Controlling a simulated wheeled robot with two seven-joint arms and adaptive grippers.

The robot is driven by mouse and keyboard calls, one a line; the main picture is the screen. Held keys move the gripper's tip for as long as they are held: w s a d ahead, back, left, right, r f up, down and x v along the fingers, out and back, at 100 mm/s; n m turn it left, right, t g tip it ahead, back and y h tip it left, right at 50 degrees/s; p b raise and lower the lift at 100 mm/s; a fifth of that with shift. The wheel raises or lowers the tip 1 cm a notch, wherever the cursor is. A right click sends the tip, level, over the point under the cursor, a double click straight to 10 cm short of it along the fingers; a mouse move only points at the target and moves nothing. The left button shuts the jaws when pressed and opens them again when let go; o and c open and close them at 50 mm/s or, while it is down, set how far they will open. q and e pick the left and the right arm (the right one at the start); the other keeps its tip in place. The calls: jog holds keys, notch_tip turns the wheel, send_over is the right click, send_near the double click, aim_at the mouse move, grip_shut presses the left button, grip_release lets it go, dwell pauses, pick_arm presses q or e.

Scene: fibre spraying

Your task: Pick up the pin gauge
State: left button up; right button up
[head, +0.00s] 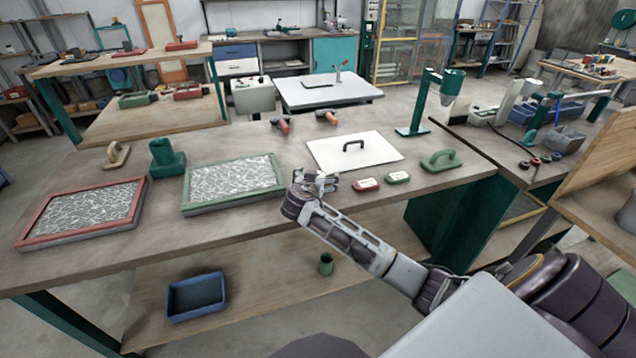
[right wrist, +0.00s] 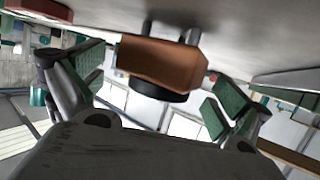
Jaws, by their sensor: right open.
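In the right wrist view, an orange-brown block (right wrist: 160,62) with two grey pins and a dark round end sits between my right fingers. It looks like the pin gauge, but I cannot be sure. My right gripper (right wrist: 148,86) is open, with a green-padded finger on either side; I cannot tell if either touches the block. In the head view, my right gripper (head: 318,184) is over the front part of the workbench (head: 240,228), and I cannot make out the block there. My left gripper is not in view.
Right of the gripper lie a red labelled block (head: 366,184) and a green one (head: 398,177). A green-framed tray (head: 235,206) is to the left, with a red-framed tray (head: 84,235) farther left. A white board with a black handle (head: 325,155) lies behind.

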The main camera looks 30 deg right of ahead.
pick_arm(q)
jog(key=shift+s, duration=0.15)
pick_arm(e)
jog(key=shift+c, duration=0.3)
jog(key=c, duration=1.1)
jog(key=shift+r, duration=0.5)
notch_tip(320, 180, up, 3)
jog(key=shift+f, duration=0.1)
notch_tip(320, 180, up, 5)
jog(key=shift+f, duration=0.1)
jog(key=shift+r, duration=0.75)
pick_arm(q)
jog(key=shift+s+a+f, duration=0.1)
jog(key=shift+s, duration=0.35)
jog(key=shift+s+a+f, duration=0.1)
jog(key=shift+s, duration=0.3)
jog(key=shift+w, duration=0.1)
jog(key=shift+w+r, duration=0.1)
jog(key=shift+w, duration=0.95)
